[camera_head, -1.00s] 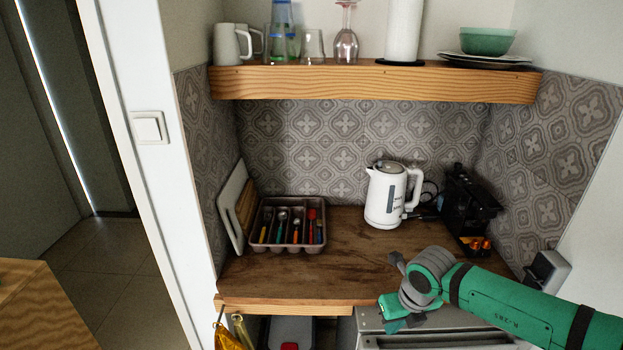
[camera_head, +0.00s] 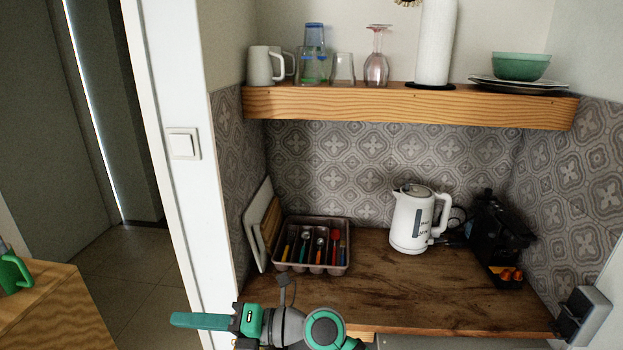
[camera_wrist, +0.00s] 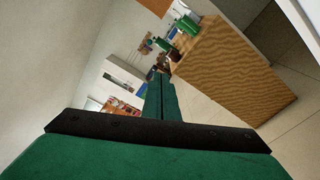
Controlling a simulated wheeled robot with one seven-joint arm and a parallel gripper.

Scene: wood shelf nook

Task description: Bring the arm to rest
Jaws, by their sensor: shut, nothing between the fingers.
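My arm's end shows low in the head view, in front of the counter's front edge. My gripper (camera_head: 180,320) points left there, its green fingers together as one narrow bar. In the wrist view my gripper (camera_wrist: 160,82) also shows, with its green fingers meeting and nothing between them. The rest of my arm runs out of the bottom of the head view.
The wooden counter (camera_head: 380,290) holds a cutlery tray (camera_head: 345,268), a white kettle (camera_head: 411,220) and a black coffee machine (camera_head: 490,235). A shelf (camera_head: 400,103) with cups and dishes hangs above. A wooden cabinet (camera_wrist: 230,75) stands beyond my fingers, with open floor beside it.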

